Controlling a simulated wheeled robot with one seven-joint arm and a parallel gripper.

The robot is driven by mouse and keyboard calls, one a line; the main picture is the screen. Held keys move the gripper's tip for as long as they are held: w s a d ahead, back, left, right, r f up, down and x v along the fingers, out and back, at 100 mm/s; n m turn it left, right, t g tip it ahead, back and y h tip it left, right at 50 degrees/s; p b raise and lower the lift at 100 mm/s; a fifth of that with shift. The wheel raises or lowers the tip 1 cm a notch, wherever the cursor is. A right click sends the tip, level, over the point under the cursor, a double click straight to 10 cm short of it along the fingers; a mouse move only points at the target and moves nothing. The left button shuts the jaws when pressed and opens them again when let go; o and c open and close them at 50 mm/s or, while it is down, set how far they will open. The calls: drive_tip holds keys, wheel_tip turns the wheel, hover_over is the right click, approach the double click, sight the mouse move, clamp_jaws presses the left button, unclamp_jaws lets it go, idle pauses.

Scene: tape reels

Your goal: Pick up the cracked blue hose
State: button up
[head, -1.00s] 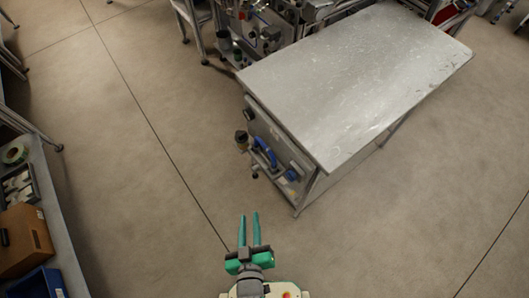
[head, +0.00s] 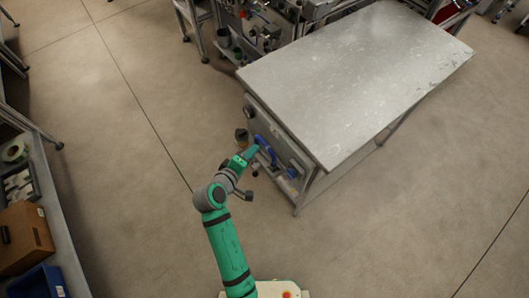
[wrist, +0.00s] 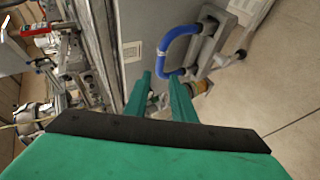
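The blue hose (head: 267,150) is a curved tube on the end panel of the metal-topped bench (head: 350,75). In the wrist view, the hose (wrist: 172,42) arches out from the panel and bends back down beside a grey metal fitting. No crack can be made out. My gripper (wrist: 159,76) is open, its two green fingers apart with nothing held between them. The fingertips point at the lower end of the hose and overlap it in the picture; I cannot tell whether they touch. In the head view, my gripper (head: 253,151) is at the hose's left side and partly covers it.
A blue knob (head: 292,173) sits on the panel right of the hose. A label (wrist: 132,51) is on the panel. Machinery (head: 255,25) stands behind the bench. A side shelf (head: 60,215) at left holds a brown box (head: 25,242) and a blue bin (head: 40,284). The floor between is clear.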

sight(262, 142)
drive_tip(key=x, duration=1)
drive_tip(key=shift+w+d+f, duration=0.2)
clamp_jaws()
